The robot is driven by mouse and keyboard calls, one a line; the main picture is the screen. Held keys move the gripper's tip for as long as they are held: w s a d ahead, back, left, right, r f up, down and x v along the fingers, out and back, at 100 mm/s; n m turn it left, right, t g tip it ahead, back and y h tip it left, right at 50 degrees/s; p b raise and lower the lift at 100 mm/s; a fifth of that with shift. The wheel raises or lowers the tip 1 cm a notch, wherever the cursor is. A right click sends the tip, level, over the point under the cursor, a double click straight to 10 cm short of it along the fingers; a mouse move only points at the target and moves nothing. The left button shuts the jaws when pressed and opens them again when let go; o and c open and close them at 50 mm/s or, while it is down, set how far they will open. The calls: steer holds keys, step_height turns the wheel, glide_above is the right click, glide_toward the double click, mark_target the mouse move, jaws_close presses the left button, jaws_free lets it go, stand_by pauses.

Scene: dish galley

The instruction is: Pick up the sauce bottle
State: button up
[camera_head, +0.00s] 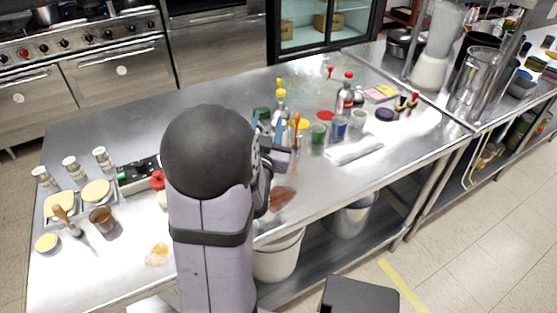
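Several bottles stand on the steel table, and I cannot tell for sure which one is the sauce bottle. A slim clear bottle with a yellow top (280,101) stands upright just beyond my gripper. A bottle with a red cap and red label (346,95) stands further right. A small red-topped item (158,181) is left of my arm. My gripper (277,141) is low over the middle of the table, near the yellow-topped bottle. My arm hides much of it, so whether its fingers are open or hold anything is unclear.
Several cups, including a green one (319,132) and a blue one (339,128), stand right of my gripper, behind a rolled white towel (354,149). Trays, shakers and a brown cup (103,219) are at left. A blender (432,60) stands back right. The near right tabletop is clear.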

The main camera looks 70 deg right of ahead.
steer(key=shift+n+g, duration=0.4)
steer(key=shift+n, duration=0.3)
steer(key=s+f+b, duration=0.1)
steer(key=f+b, duration=0.1)
steer(key=s+f+b, duration=0.1)
steer(key=f, duration=0.1)
steer(key=shift+s+a+f, duration=0.1)
steer(key=shift+s+a, duration=0.25)
steer(key=shift+a, duration=0.05)
steer(key=shift+d, duration=0.1)
steer(key=shift+w+d+p, duration=0.2)
steer(key=shift+d+p, duration=0.05)
steer(key=shift+d, duration=0.95)
steer(key=shift+w+d+p, duration=0.2)
steer(key=shift+d+p, duration=0.05)
steer(key=shift+d, duration=0.9)
steer(key=shift+c, duration=0.3)
jaws_close()
